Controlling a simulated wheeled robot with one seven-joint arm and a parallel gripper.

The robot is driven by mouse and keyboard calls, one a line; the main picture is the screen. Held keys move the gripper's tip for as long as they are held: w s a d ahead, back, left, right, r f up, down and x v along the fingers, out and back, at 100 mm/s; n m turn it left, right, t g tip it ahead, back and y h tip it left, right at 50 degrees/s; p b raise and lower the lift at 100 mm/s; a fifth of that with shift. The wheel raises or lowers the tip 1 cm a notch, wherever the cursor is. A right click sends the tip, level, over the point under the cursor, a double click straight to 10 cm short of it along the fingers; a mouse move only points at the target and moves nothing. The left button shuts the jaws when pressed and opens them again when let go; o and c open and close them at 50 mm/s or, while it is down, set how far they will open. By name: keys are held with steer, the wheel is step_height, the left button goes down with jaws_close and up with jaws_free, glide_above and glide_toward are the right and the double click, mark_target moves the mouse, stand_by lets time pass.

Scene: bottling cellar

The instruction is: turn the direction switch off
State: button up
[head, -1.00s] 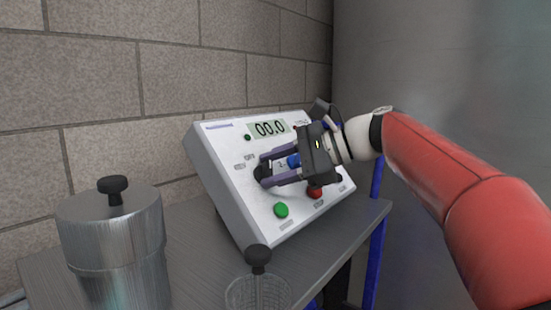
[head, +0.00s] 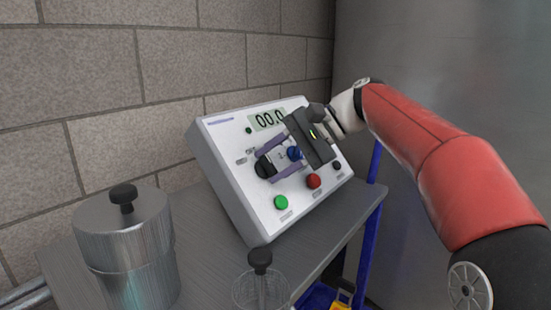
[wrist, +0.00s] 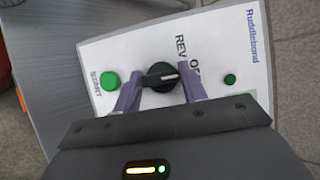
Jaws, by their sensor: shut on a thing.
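The direction switch is a black round knob (wrist: 158,84) on the sloping white control panel (wrist: 120,55). In the wrist view its raised grip bar lies between my two fingers, and its white pointer line points right, towards the partly covered word OFF. REV is readable beside it; any further label is hidden by a finger. My gripper (wrist: 160,90) is shut on the knob. In the head view my gripper (head: 264,167) reaches the panel from the right, and its purple fingers cover most of the knob.
A lidded metal canister (head: 125,240) and a clear vessel with a black knob (head: 260,262) stand on the grey bench (head: 205,240). A brick wall is behind.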

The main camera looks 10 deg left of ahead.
stand_by(0.4)
steer(key=o, duration=1)
steer(key=shift+d+r, duration=0.1)
steer(key=v, duration=0.7)
steer(key=shift+d+r, duration=0.2)
steer(key=shift+d, duration=0.05)
